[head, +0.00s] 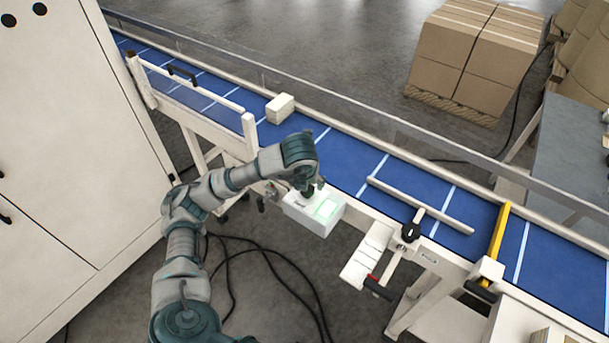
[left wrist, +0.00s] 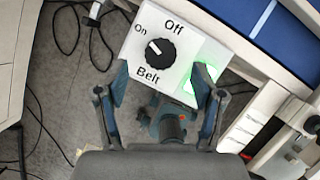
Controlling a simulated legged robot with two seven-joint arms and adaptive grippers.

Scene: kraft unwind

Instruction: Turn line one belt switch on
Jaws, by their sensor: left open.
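The belt switch box (head: 318,222) is a white box on the near side of the blue conveyor. In the left wrist view its face (left wrist: 184,48) carries a black round knob (left wrist: 160,53) with the words Off, On and Belt around it. The knob's small white mark appears to point up-left, toward On. A green lit panel (left wrist: 203,76) glows beside the knob, partly behind a finger. My left gripper (left wrist: 160,72) is open, its fingers apart in front of the box with the knob between and beyond them. Contact cannot be made out. My right gripper is in neither view.
The blue conveyor belt (head: 341,150) runs diagonally behind the box, with a small white carton (head: 280,108) on it. A red-tipped black handle (head: 378,287) and a yellow bar (head: 499,232) are to the right. A white cabinet (head: 70,150) stands left. Cables (head: 270,262) lie on the floor.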

